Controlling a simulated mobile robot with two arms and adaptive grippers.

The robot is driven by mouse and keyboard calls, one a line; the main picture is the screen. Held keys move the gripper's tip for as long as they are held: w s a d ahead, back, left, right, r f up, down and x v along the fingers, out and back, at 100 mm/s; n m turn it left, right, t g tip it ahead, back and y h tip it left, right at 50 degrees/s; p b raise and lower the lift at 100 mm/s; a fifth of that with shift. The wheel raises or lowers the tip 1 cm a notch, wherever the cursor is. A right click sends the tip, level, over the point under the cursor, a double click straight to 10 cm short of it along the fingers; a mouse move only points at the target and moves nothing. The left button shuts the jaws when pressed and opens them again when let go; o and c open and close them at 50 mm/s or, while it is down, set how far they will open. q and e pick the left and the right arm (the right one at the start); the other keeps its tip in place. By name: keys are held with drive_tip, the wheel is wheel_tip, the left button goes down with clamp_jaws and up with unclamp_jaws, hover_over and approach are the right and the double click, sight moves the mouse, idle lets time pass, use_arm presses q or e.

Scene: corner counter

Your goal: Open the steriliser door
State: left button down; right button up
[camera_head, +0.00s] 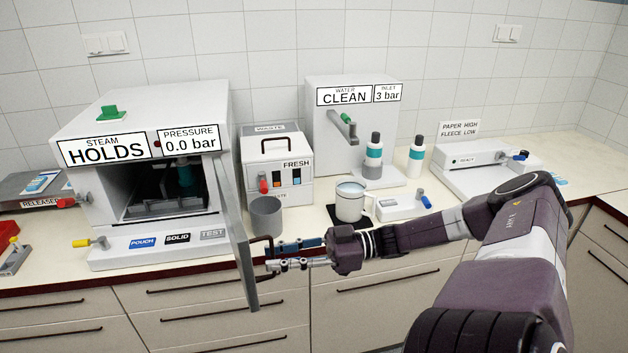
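The steriliser (140,140) is the white box at the left, with signs "STEAM HOLDS" and "PRESSURE 0.0 bar". Its door (238,232) is swung wide open on the right side and seen nearly edge-on, sticking out past the counter front. The dark chamber (165,190) shows a rack inside. The dark door handle (268,240) is on the door's right side. My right gripper (273,257) is at the handle, its two fingers apart with a gap between them; firm contact cannot be told. My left gripper is out of view.
A grey cup (266,216) stands close to the right of the door. A white mug (350,202), bottles (374,158) and the CLEAN water unit (345,125) stand farther right. Drawers (215,312) lie below the counter edge. Open space lies in front of the door.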

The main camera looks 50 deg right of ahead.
drive_tip(key=v, duration=1)
drive_tip(key=shift+s+d, duration=0.15)
drive_tip(key=shift+d, duration=0.1)
drive_tip(key=shift+f, duration=0.15)
